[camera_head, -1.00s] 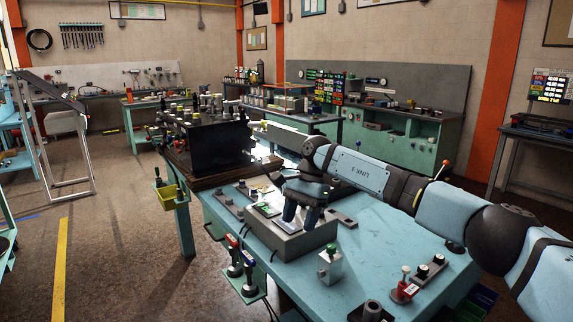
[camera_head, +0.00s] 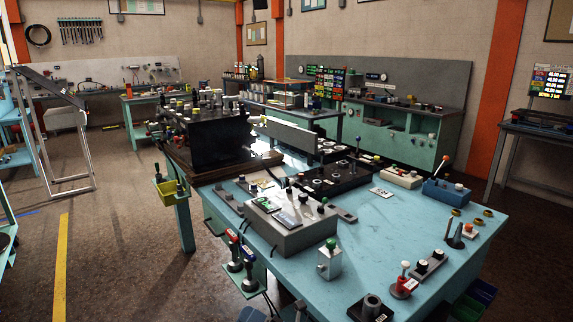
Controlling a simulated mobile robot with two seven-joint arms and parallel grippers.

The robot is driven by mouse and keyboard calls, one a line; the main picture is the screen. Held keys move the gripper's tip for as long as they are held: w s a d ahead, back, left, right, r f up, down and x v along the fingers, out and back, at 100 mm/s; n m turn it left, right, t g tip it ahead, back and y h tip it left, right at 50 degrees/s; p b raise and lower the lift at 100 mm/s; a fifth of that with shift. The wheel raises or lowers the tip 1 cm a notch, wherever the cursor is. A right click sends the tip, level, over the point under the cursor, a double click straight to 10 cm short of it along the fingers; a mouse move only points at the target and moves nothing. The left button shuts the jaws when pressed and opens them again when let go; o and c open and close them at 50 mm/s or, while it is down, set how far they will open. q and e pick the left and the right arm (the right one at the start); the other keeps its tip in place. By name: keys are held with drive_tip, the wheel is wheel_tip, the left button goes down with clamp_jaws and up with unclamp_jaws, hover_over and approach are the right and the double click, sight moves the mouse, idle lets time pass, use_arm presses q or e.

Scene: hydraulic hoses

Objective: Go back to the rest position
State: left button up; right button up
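Neither of my grippers shows in the head view, and no arm is over the light blue workbench (camera_head: 380,262). On the bench sits a grey control box (camera_head: 290,238) with a small display and several knobs on top. A small light grey box with a green button (camera_head: 329,262) stands in front of it. A black plate with fittings (camera_head: 330,180) lies behind it. A blue box (camera_head: 445,193) and a pale box (camera_head: 402,178) sit at the back right of the bench.
A black block with several fittings (camera_head: 210,142) stands at the bench's left end. Red and blue handled tools (camera_head: 233,250) hang at the front edge. A black fixture (camera_head: 370,308) and a red-based button (camera_head: 404,284) stand near the front right. The floor at left is open.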

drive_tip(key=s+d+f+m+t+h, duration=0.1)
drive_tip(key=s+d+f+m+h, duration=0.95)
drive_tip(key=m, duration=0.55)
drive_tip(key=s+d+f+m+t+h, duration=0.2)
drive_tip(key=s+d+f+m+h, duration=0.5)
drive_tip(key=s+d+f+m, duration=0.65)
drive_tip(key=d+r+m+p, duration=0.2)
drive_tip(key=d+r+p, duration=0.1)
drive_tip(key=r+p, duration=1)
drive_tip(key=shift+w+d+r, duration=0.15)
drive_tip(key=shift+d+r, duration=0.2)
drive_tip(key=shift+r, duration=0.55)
